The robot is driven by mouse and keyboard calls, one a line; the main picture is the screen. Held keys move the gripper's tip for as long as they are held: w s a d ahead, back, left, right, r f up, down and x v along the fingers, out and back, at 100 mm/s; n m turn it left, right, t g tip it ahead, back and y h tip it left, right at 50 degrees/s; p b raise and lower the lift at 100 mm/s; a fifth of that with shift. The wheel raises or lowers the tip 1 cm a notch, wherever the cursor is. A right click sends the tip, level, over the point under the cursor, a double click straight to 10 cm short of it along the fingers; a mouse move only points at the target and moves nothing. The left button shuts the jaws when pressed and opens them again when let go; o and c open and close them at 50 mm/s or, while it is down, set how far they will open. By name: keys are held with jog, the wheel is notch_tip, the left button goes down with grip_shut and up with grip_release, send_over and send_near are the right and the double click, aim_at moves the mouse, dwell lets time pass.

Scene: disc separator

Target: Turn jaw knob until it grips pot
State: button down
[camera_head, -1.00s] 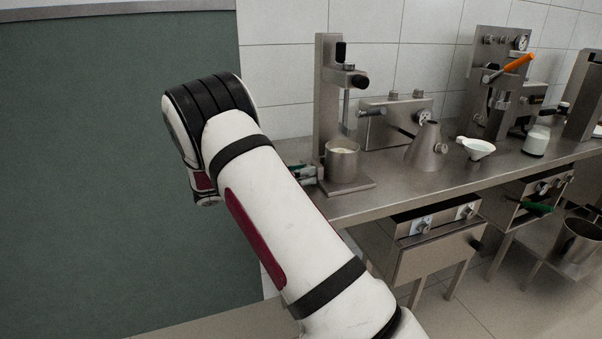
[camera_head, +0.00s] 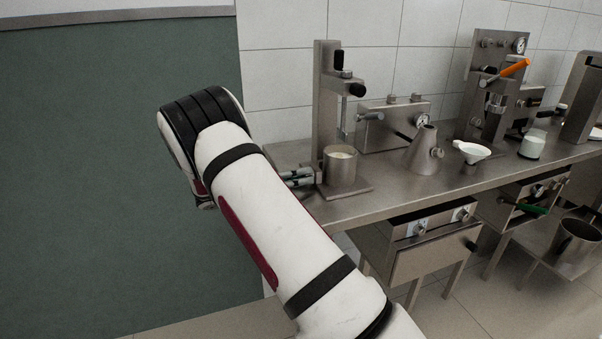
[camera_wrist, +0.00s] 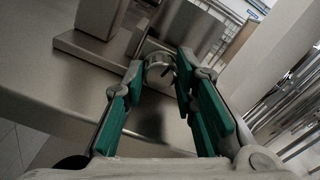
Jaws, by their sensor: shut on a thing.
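The pot (camera_head: 340,170) is a grey metal cylinder with pale contents. It stands upright on the base plate of a metal stand (camera_head: 326,95). It also seems to show in the wrist view (camera_wrist: 190,28) beyond the knob. The jaw knob (camera_wrist: 158,72) is a round metal knob with a small dark pin, on the pot's near side in the wrist view. My gripper (camera_wrist: 160,75) has its green-padded fingers on both sides of the knob and is shut on it. In the head view my gripper (camera_head: 298,178) is left of the pot, partly hidden by my arm. Whether a jaw touches the pot is hidden.
Right along the metal bench (camera_head: 400,195) stand a gauge box (camera_head: 385,132), a conical flask (camera_head: 423,152), a white funnel (camera_head: 472,151) and a press with an orange handle (camera_head: 515,67). A drawer cabinet (camera_head: 435,255) is below. A green board (camera_head: 110,170) fills the left.

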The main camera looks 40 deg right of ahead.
jog(key=shift+n+p, duration=0.4)
jog(key=shift+n, duration=0.7)
jog(key=c, duration=1.3)
grip_release()
